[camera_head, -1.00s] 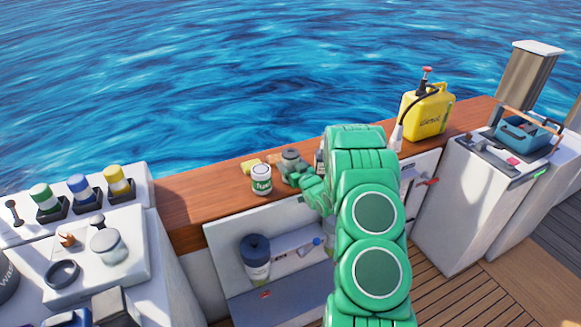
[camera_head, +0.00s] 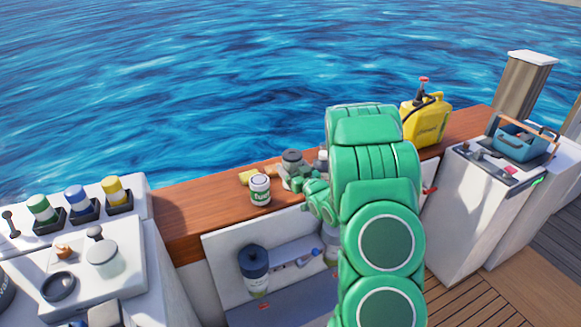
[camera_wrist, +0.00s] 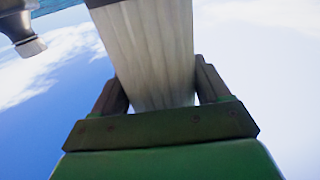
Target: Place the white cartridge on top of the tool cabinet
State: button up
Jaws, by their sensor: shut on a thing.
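In the wrist view my gripper (camera_wrist: 161,85) is shut on a long, white, finely ribbed thing that appears to be the white cartridge (camera_wrist: 150,40). It reaches past the top edge, so its far end is out of view. The tool cabinet (camera_head: 470,205) is the white cabinet at the right, apart from my arm. Its top carries small tools and a blue toolbox stands at its far right.
A white can marked "fuel" (camera_head: 260,190) and a grey filter housing (camera_head: 292,162) stand on the wooden ledge (camera_head: 195,205). The blue toolbox (camera_head: 521,142) and dark tools (camera_head: 480,154) limit room there.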

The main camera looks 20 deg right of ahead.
aim_at(292, 168)
jog(key=shift+s+a+r, duration=0.25)
jog(key=shift+s+r, duration=0.1)
jog(key=shift+s, duration=0.45)
jog(key=shift+s+a+r, duration=0.2)
jog(key=shift+s+r, duration=0.2)
jog(key=shift+s, duration=0.4)
jog(key=shift+s+a+r, duration=0.25)
jog(key=shift+s+r, duration=0.1)
jog(key=shift+s, duration=0.45)
